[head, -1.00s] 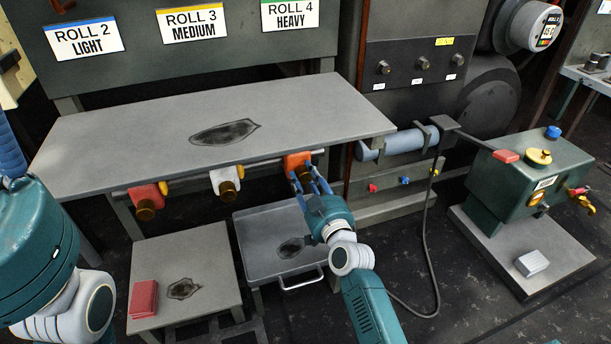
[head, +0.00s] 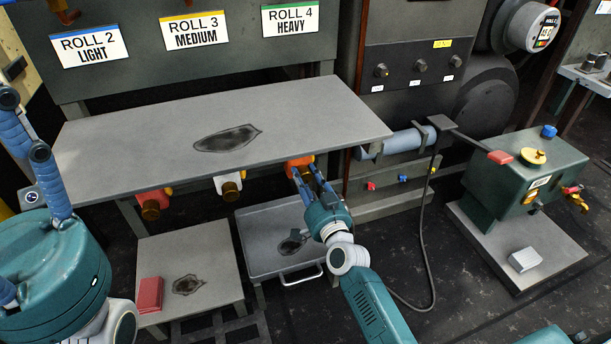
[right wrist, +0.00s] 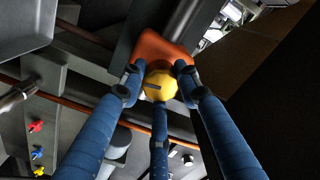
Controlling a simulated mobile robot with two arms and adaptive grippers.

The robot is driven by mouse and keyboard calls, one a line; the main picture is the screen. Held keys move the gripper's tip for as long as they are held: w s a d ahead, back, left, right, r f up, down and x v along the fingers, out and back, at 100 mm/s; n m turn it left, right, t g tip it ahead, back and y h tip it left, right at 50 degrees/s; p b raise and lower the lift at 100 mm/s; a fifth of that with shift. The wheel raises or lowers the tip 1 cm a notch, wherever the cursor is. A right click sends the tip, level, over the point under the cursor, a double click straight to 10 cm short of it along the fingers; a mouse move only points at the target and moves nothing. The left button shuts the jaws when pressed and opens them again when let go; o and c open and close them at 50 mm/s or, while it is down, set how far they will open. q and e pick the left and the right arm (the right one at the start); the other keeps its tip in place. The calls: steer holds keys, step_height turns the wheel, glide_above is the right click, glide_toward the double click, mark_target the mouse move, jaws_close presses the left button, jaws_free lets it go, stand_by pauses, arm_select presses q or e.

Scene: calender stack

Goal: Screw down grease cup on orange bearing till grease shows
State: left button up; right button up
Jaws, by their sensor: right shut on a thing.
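The orange bearing (head: 299,162) sits under the front edge of the grey shelf, partly hidden by my right gripper (head: 305,176). In the right wrist view, the orange bearing (right wrist: 163,47) is behind a yellow grease cup (right wrist: 160,86) with a dark slot mark. My right gripper's blue fingers (right wrist: 158,82) close around this cup from left, right and below. I see no grease at the bearing, though the fingers hide part of it. My left gripper (head: 24,125) is at the left edge, away from the bearings, its blue fingers spread and empty.
A red bearing (head: 153,200) and a white bearing (head: 228,183) hang farther left under the grey shelf (head: 330,125). Below are a low table with a red block (head: 149,294) and a grey tray (head: 262,258). A cable and a green pump box (head: 525,185) stand right.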

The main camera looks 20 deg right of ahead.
steer(key=shift+s+a+f, duration=0.1)
steer(key=shift+a+f, duration=0.05)
steer(key=shift+f, duration=0.2)
steer(key=o, duration=1)
steer(key=shift+o, duration=0.7)
steer(key=shift+r, duration=0.2)
steer(key=s, duration=1.2)
steer(key=shift+d, duration=0.35)
steer(key=shift+f, duration=0.15)
